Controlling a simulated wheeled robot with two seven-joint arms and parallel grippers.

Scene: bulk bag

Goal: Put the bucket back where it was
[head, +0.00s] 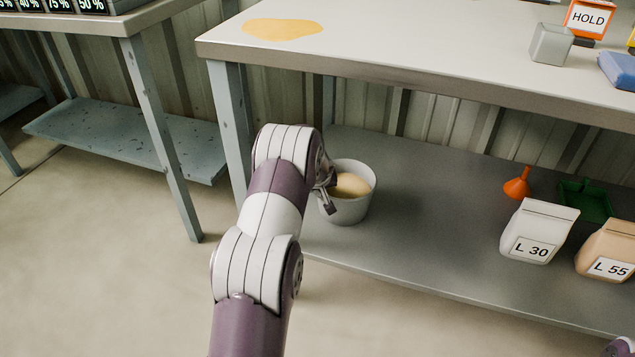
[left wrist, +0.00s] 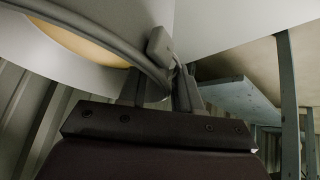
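The bucket (head: 352,207) is a pale grey pail holding tan material. In the head view it is upright at the left end of the lower shelf, close to its front edge; I cannot tell whether its base touches the shelf. My left gripper (head: 327,193) is at the left side of its rim. In the left wrist view, the bucket's curved rim (left wrist: 100,38) runs between the two close-set fingers of the left gripper (left wrist: 160,88), which looks shut on it. My right gripper is not in view.
The lower shelf (head: 420,235) sits under a worktable (head: 400,55) with a yellow patch (head: 282,29). To the right on the shelf are an orange funnel (head: 518,184), a green scoop (head: 588,200), the L 30 bag (head: 538,230) and the L 55 bag (head: 609,252). The shelf middle is clear.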

